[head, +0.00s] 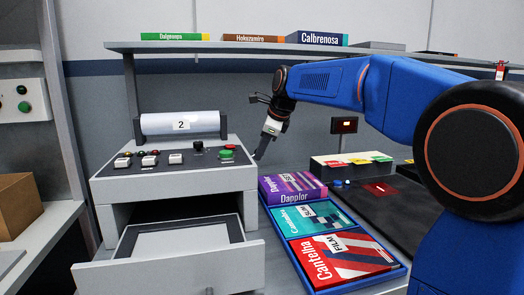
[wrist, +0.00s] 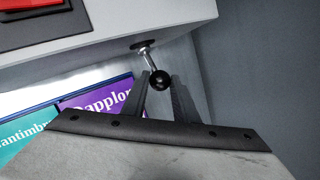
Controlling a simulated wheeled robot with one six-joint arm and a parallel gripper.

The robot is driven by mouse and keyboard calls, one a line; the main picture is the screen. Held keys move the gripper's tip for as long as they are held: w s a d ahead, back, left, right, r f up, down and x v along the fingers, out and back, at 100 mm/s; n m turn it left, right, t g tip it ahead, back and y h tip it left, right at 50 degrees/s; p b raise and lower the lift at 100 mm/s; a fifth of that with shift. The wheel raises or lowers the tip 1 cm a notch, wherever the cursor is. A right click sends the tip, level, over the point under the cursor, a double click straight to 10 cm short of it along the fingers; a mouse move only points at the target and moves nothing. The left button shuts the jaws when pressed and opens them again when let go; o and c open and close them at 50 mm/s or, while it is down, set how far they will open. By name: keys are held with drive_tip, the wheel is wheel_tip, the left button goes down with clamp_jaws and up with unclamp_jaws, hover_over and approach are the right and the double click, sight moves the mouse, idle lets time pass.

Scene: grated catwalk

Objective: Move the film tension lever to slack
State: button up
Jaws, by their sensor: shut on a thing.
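The film tension lever is a short metal rod with a black ball knob (wrist: 162,81), sticking out from the side of the grey machine (wrist: 115,55) in the wrist view. My gripper (wrist: 160,84) has its fingers closed on the knob, one on each side. In the head view my gripper (head: 259,153) reaches down to the right side of the machine (head: 180,185). The lever cannot be made out there. No slack mark for the lever can be read in either view.
The machine carries a film roll (head: 182,123) marked 2, several switches and a green button (head: 226,154). Its drawer (head: 175,255) stands open in front. A blue tray (head: 398,268) of film packs lies to the right. A shelf (head: 240,47) runs above.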

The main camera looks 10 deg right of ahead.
drive_tip(key=o, duration=1)
drive_tip(key=shift+r, duration=0.1)
drive_tip(key=v, duration=1.7)
drive_tip(key=shift+s+r, duration=0.1)
drive_tip(key=shift+s, duration=0.05)
